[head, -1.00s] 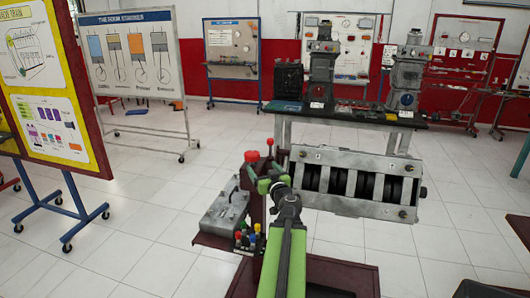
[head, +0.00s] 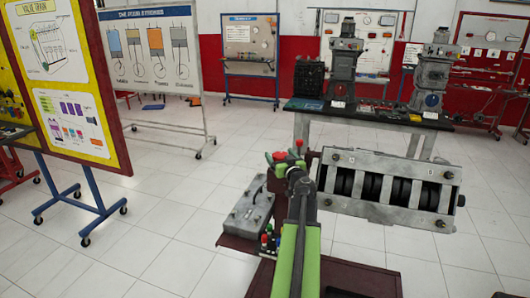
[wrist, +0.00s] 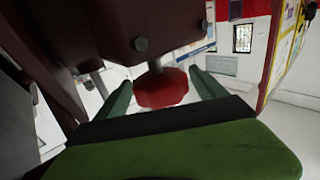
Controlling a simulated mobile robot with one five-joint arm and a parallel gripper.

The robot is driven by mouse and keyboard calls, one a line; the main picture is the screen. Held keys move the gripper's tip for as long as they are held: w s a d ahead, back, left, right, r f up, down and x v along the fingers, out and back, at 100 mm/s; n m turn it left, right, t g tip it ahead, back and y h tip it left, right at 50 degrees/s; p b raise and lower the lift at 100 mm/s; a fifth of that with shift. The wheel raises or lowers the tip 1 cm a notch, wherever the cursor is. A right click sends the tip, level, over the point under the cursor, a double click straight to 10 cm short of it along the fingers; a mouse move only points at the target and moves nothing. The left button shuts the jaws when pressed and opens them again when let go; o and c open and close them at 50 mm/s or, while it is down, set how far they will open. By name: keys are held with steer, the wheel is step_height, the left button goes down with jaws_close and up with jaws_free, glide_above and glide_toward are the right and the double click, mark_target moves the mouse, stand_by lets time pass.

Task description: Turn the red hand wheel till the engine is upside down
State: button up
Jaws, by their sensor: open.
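The engine block (head: 388,192) is a grey, open-sided casing with dark inner parts, right of my gripper in the head view. It hangs slightly tilted on a dark red stand (head: 385,280). Red tips (head: 280,156) of the hand wheel show just beyond my gripper (head: 296,172). In the wrist view a red piece of the hand wheel (wrist: 162,88) on a short shaft lies between the two green fingers of my gripper (wrist: 160,80). The fingers are apart, with a gap visible on each side. The rest of the wheel is hidden.
A grey box (head: 249,214) sits on a side shelf left of the stand, with small coloured knobs (head: 269,240) beside it. A bench (head: 370,112) with engine models stands behind. Poster boards (head: 75,95) stand at the left. The tiled floor between is clear.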

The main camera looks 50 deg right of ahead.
steer(key=shift+x, duration=0.8)
steer(key=shift+w, duration=0.1)
steer(key=c, duration=1.4)
steer(key=shift+w+r, duration=0.1)
